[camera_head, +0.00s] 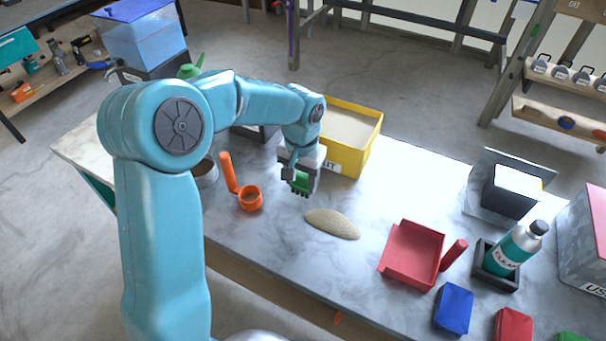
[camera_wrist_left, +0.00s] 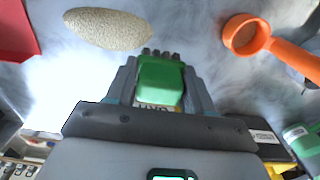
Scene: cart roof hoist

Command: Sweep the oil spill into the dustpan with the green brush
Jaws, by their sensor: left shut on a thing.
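My left gripper (camera_head: 299,188) is shut on the green brush (camera_head: 301,180), just behind and left of the spill. The wrist view shows the brush's green block (camera_wrist_left: 160,80) between the fingers; its bristles are mostly hidden. The oil spill shows as an oval tan, grainy patch (camera_head: 332,223) on the marbled table, and also in the wrist view (camera_wrist_left: 107,28). The brush is apart from the patch. The red dustpan (camera_head: 412,253) lies to the right of the patch, with its handle pointing right. Its edge shows in the wrist view (camera_wrist_left: 14,30). My right gripper is out of view.
An orange scoop (camera_head: 250,198) lies left of the gripper. A yellow bin (camera_head: 347,165) of tan grit stands behind it. At right are a cleaner bottle (camera_head: 512,250) in a dark holder and blue (camera_head: 453,308) and red (camera_head: 513,325) cloths. Table between patch and dustpan is clear.

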